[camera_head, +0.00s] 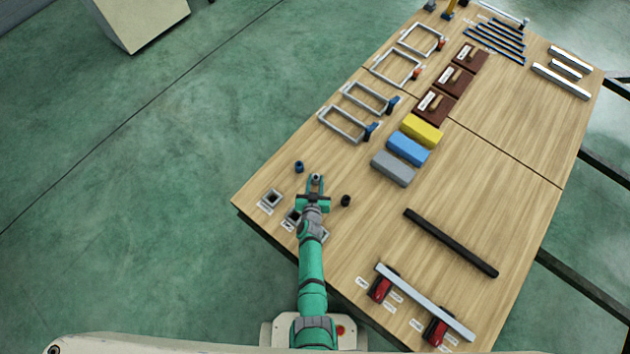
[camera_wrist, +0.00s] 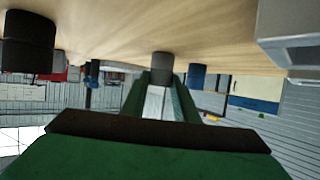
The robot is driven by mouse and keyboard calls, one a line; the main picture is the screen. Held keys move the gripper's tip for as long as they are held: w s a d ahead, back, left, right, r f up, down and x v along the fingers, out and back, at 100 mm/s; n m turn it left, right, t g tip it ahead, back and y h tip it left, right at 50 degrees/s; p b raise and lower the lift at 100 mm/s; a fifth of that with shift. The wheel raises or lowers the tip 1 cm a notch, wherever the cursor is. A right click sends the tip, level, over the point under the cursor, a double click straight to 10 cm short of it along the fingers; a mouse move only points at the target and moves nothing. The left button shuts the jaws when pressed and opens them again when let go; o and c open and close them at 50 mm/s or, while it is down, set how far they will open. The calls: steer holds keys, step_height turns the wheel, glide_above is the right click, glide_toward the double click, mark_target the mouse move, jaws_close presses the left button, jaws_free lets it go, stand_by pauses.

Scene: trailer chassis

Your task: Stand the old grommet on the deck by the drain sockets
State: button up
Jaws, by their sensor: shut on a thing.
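My gripper (camera_head: 316,181) is shut on a small grey grommet (camera_head: 316,177), low over the wooden deck. The grey grommet also shows between the fingers in the wrist view (camera_wrist: 162,64); whether its base touches the deck is unclear. A blue grommet (camera_head: 299,167) stands on the deck to the left of the gripper. A black grommet (camera_head: 346,200) stands to its right.
Grey, blue and yellow blocks (camera_head: 408,148) lie to the right, with metal frames (camera_head: 343,124) farther back. A black bar (camera_head: 450,242) and a silver bar on red clamps (camera_head: 425,302) lie at the right. Bare deck (camera_head: 335,165) lies just beyond my gripper.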

steer(key=o, duration=1)
steer(key=shift+o, duration=0.3)
steer(key=shift+d, duration=0.15)
steer(key=shift+s+r, duration=0.1)
steer(key=shift+s, duration=0.05)
steer(key=v, duration=1.2)
steer(key=s+d+r+t, duration=0.1)
steer(key=s+d+r, duration=0.1)
steer(key=s+r, duration=2.2)
steer(key=s+r+t, duration=0.1)
steer(key=s+r, duration=0.2)
steer(key=r, duration=0.8)
steer(key=shift+s+n, duration=0.25)
steer(key=shift+n, duration=0.05)
steer(key=shift+d, duration=0.1)
